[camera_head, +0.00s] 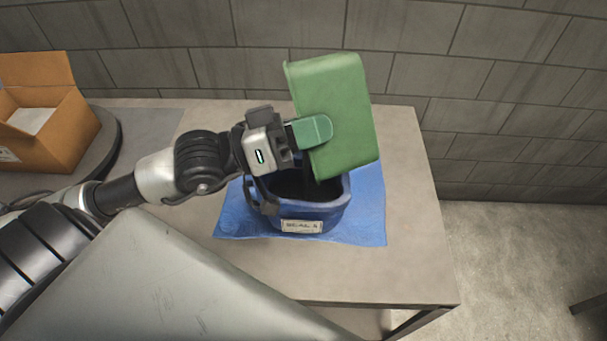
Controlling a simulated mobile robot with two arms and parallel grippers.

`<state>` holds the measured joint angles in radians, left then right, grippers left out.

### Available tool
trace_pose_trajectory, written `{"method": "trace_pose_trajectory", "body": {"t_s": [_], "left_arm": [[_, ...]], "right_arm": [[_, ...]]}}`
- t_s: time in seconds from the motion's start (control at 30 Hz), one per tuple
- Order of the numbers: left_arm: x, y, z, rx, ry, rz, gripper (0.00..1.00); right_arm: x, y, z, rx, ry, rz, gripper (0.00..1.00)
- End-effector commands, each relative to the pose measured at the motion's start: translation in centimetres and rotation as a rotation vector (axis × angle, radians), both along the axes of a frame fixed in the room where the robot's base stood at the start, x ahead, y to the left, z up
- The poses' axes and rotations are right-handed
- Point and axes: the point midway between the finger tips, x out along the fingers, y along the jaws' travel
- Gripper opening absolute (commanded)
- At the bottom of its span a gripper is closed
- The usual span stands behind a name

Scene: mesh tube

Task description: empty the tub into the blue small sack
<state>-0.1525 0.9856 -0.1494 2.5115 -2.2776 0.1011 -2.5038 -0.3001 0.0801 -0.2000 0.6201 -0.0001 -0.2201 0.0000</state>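The green tub (345,110) is held up and tilted steeply over the blue small sack, with its outer side toward me. My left gripper (292,143) is shut on a green tab at the tub's left side. The blue small sack (318,217) stands upright below, with a dark open mouth and a pale label on its front. The tub's lower edge overlaps the sack's mouth in the picture. I cannot see into the tub or tell whether anything is falling from it. My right gripper is not in view.
The sack stands on a blue mat (370,205) on a grey-beige table (410,255). An open cardboard box (65,130) stands on a dark round surface at the left. A block wall (420,50) rises behind. The table's right side is clear.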

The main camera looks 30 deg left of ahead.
Motion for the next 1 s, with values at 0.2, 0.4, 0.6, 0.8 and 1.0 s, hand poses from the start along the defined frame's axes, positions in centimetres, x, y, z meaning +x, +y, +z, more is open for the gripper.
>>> {"method": "trace_pose_trajectory", "body": {"t_s": [0.2, 0.4, 0.6, 0.8, 1.0], "left_arm": [[-0.2, 0.3, -0.1, -0.02, -0.018, 0.001, 0.0], [-0.4, 0.6, -0.1, -0.038, -0.032, 0.0, 0.0], [-0.6, 0.8, -0.2, -0.057, -0.047, 0.0, 0.0], [-0.8, 1.0, -0.3, -0.076, -0.062, 0.0, 0.0], [-1.0, 1.3, -0.3, -0.095, -0.078, 0.0, 0.0]], "right_arm": [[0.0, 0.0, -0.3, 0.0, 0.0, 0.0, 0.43], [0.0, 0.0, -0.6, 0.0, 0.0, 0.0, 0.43], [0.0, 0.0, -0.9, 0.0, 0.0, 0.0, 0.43], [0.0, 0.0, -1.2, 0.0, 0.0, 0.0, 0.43], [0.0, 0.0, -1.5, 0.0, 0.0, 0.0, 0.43]]}}
